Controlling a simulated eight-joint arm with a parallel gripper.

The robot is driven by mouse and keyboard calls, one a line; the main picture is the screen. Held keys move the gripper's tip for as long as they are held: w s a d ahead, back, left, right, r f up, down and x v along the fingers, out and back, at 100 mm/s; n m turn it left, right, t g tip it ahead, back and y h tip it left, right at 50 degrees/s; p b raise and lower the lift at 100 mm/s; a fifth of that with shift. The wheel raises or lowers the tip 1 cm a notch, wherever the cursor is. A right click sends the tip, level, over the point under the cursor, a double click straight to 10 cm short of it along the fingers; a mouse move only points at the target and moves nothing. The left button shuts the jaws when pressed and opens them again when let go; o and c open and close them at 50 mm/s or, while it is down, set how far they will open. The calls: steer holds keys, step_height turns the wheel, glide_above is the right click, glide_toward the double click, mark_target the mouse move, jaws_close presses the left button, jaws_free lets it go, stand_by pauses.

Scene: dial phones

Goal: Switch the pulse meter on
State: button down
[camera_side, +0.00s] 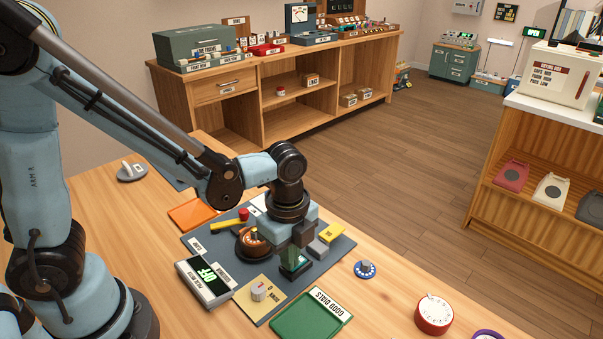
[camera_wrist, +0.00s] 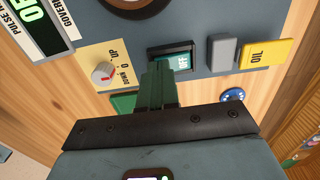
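The pulse meter (camera_side: 205,283) is a grey box at the left of the dark mat, with a lit green display reading OFF. Its display also shows, cut off, at the top left of the wrist view (camera_wrist: 38,22). A dark rocker switch (camera_wrist: 171,57) with a teal face marked OFF sits on the mat. My gripper (camera_wrist: 160,77) has its dark green fingers together, with nothing seen between them. They point down at the near edge of the switch and hide part of it. In the side view my gripper (camera_side: 293,264) is low over the mat. I cannot tell whether the fingertips touch the switch.
A yellow plate with a grey knob (camera_side: 258,291) marked DOWN, 0, UP lies left of the switch. A grey block (camera_wrist: 222,51) and yellow oil piece (camera_wrist: 260,50) stand close on the right. A green tray (camera_side: 312,316) lies in front; an orange tray (camera_side: 192,213) lies behind.

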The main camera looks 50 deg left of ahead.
steer(key=shift+f, duration=0.15)
steer(key=shift+r, duration=3.55)
steer(key=s+a+r+n+t, duration=0.1)
steer(key=a+r+n+t, duration=0.3)
steer(key=n, duration=1.4)
steer(key=a+t, duration=0.3)
steer(key=a, duration=0.2)
steer(key=shift+s+a+r, duration=0.2)
steer(key=shift+s+a, duration=0.05)
steer(key=shift+s, duration=0.1)
